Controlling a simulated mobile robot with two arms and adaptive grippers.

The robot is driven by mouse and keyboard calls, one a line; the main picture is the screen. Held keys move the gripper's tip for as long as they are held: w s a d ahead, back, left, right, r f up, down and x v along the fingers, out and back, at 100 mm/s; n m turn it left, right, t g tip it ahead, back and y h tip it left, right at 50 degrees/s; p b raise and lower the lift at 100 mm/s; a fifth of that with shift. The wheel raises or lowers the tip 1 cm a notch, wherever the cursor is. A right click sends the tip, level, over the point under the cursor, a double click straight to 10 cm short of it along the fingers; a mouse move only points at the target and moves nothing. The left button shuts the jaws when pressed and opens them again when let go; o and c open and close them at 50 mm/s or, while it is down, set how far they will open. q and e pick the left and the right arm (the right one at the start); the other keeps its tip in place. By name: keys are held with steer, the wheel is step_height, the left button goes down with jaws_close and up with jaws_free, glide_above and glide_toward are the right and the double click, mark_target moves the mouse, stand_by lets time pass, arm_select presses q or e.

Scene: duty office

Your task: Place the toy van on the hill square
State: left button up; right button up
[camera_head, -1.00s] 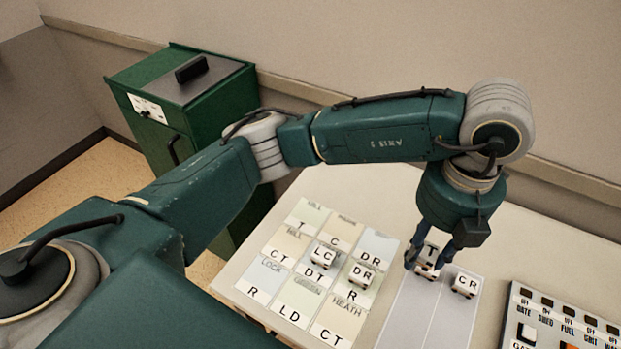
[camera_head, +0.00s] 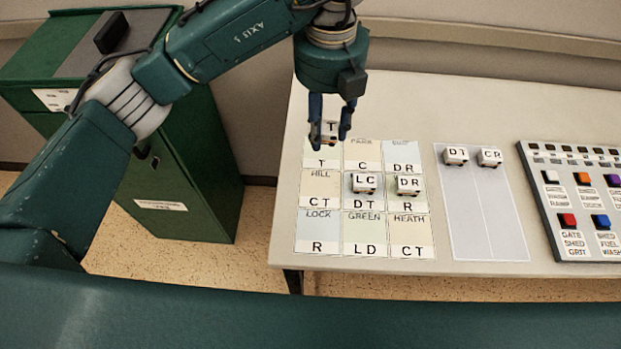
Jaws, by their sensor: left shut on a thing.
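My left gripper (camera_head: 332,125) points down and is shut on a small white toy van (camera_head: 329,133) marked T. It holds the van over the back left square (camera_head: 320,155) of the lettered grid; that square's name is hidden by the van and fingers. The square just in front of it (camera_head: 319,188), at the left of the middle row, has a label that looks like HILL, with CT on its front strip. It is empty. My right gripper is not in view.
White toy vehicles marked LC (camera_head: 364,184) and DR (camera_head: 408,186) stand on the grid's middle row. Vehicles marked DT (camera_head: 456,156) and CR (camera_head: 489,158) stand on the grey tray (camera_head: 487,220). A button panel (camera_head: 580,240) lies at the right. The grid's front row is clear.

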arm_select(q)
steer(key=p, duration=0.1)
glide_toward(322, 186)
steer(key=shift+f+p, duration=0.45)
steer(key=shift+f, duration=0.3)
steer(key=shift+w+f, duration=0.1)
steer(key=shift+f, duration=0.4)
step_height(322, 186, down, 3)
steer(key=shift+f+p, duration=0.2)
steer(key=shift+p, duration=0.2)
steer(key=shift+f, duration=0.3)
steer(key=shift+f+b, duration=0.25)
steer(key=shift+b, duration=0.05)
steer(key=o, duration=1.1)
steer(key=shift+r, duration=0.1)
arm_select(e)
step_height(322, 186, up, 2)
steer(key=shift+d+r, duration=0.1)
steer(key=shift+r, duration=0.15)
